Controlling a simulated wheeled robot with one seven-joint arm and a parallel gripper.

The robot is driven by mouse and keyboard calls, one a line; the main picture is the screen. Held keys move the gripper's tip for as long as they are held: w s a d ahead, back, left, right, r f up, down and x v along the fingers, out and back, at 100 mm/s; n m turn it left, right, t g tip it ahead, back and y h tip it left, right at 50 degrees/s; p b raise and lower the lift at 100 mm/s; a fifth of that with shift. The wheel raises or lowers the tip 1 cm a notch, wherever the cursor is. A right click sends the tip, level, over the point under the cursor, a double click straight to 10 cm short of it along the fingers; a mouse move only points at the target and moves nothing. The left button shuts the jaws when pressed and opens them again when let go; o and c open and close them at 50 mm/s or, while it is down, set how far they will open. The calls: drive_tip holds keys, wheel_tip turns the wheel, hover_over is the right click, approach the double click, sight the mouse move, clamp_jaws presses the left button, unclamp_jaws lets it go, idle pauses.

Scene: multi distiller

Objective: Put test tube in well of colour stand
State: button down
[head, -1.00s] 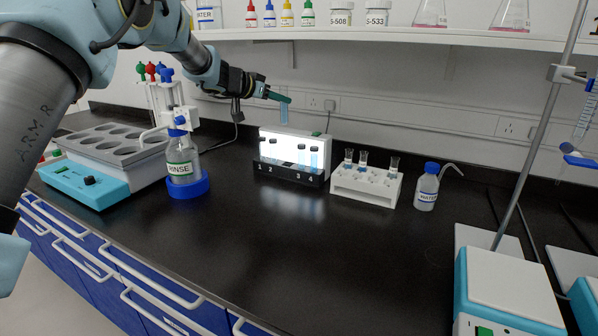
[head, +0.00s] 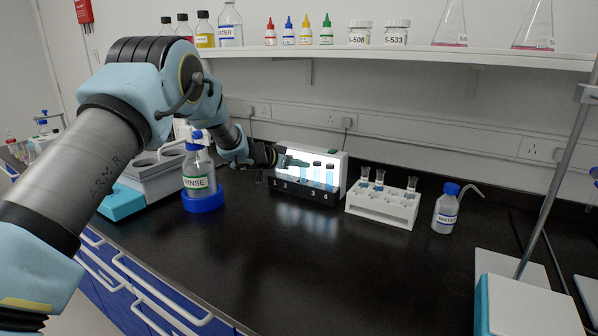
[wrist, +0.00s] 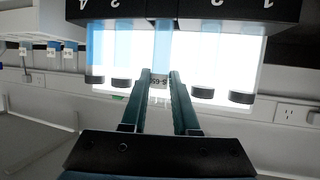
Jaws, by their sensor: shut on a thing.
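The colour stand (head: 338,172) has a bright white panel and a black numbered base. Several capped blue tubes (head: 329,178) stand in it. My gripper (head: 290,161) is in front of the panel's left part. In the wrist view, which is upside down, my gripper (wrist: 160,78) is shut on a test tube (wrist: 162,45) with blue liquid and a small printed label. The tube lines up between the capped tubes on either side, and its lower end overlaps the black base (wrist: 190,8). I cannot tell whether it is inside a well or in front of it.
A white rack (head: 385,208) with small tubes stands right of the stand, then a water bottle (head: 445,212). The rinse bottle (head: 198,172) in its blue ring is to the left. The shelf (head: 430,55) runs above.

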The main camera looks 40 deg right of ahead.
drive_tip(key=shift+f, duration=1.35)
drive_tip(key=c, duration=0.9)
unclamp_jaws()
drive_tip(key=shift+c, duration=0.2)
drive_tip(key=shift+a+r, duration=0.1)
drive_tip(key=shift+a, duration=0.05)
drive_tip(key=b+v, duration=0.2)
drive_tip(key=v, duration=0.9)
drive_tip(key=shift+a+r, duration=0.2)
drive_tip(key=shift+a, duration=0.1)
